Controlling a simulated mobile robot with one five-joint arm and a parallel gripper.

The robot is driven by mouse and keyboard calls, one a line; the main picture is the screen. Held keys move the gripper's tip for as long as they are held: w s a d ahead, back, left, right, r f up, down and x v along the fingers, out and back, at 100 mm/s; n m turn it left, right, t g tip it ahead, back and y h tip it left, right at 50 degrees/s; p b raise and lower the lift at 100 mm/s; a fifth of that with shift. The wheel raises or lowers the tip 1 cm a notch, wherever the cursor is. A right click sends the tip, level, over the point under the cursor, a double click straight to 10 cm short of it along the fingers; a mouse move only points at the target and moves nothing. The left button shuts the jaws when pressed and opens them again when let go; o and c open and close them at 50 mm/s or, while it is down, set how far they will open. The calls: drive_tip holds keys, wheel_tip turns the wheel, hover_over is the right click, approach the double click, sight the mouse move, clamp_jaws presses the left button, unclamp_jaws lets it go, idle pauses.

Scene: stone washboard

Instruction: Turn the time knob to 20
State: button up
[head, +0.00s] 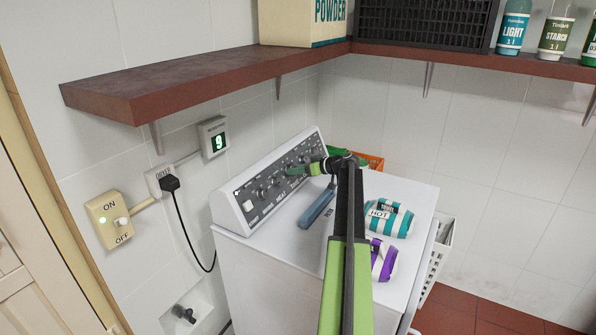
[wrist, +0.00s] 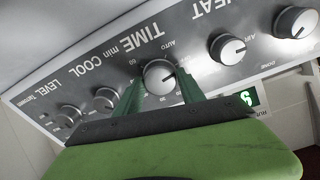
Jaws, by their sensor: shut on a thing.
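The time knob (wrist: 158,77) is a round pale knob in the wrist view, below the TIME min lettering, which appears upside down. Its scale shows AUTO and 60; the other marks and the exact pointer setting are too small to read surely. My gripper (wrist: 161,79) is shut on this knob, one green finger on each side. In the head view my gripper (head: 297,171) reaches the grey control panel (head: 243,190) on the white machine, and the arm hides part of the panel.
Other knobs flank it, including a heat knob (wrist: 227,49) and a cool knob (wrist: 106,99). A wall display (head: 213,137) reads 9. A brown shelf (head: 190,82) overhangs the back. A blue tool (head: 317,207), a teal-striped roll (head: 389,217) and a purple-striped roll (head: 383,262) lie on the machine.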

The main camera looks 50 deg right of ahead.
drive_tip(key=shift+m, duration=0.3)
drive_tip(key=shift+a+m+h+p, duration=0.1)
drive_tip(key=shift+m+h+p, duration=0.35)
drive_tip(key=shift+m, duration=7.15)
drive_tip(key=o, duration=1.3)
drive_tip(key=shift+r, duration=0.1)
drive_tip(key=shift+o, duration=0.2)
